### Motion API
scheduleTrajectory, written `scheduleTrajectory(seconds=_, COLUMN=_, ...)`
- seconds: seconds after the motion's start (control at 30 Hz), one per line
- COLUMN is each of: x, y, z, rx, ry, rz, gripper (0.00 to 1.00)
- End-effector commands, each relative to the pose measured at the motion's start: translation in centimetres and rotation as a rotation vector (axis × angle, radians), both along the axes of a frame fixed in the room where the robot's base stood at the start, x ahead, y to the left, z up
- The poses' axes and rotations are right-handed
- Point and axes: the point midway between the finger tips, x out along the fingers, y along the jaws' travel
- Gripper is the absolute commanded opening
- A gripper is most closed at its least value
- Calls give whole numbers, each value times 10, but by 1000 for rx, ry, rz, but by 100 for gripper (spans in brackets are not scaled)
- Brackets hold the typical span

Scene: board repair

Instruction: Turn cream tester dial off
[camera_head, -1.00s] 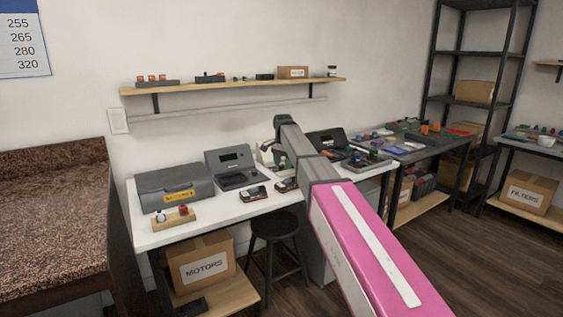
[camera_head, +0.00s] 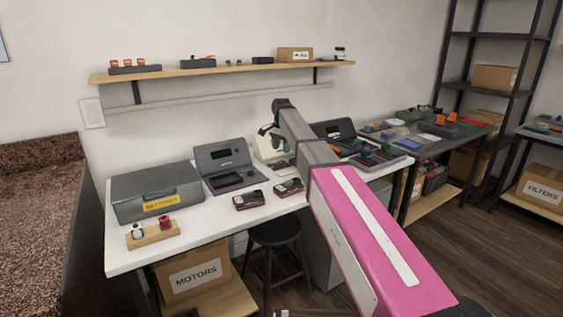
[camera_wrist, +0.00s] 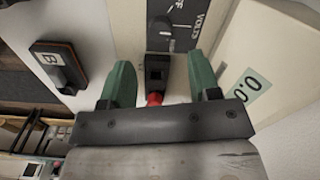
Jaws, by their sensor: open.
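The cream tester (camera_head: 272,158) stands on the white table against the wall, partly hidden by my arm in the head view. In the wrist view its cream body (camera_wrist: 285,55) fills the upper right, with a pale green readout showing 0.0 (camera_wrist: 246,93). I cannot read the dial's setting clearly. My gripper (camera_wrist: 160,62) is open, its green fingers apart just below the panel. A black socket-like part (camera_wrist: 156,70) and a red piece (camera_wrist: 155,98) show between the fingers.
A dark device marked B (camera_wrist: 58,64) is left of the fingers. The white table (camera_head: 200,225) also bears a grey batteries case (camera_head: 157,193), a grey tester (camera_head: 228,167) and two small handheld devices (camera_head: 249,200). A black stool (camera_head: 273,233) stands in front.

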Motion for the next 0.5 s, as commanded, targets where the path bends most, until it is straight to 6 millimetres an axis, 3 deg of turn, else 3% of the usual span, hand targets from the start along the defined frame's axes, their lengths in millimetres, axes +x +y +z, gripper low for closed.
scheduleTrajectory(seconds=0.23, x=0, y=0, z=-45, rx=0, ry=1, rz=0, gripper=56)
scheduleTrajectory(seconds=0.5, x=0, y=0, z=-70, rx=0, ry=0, rz=0, gripper=56)
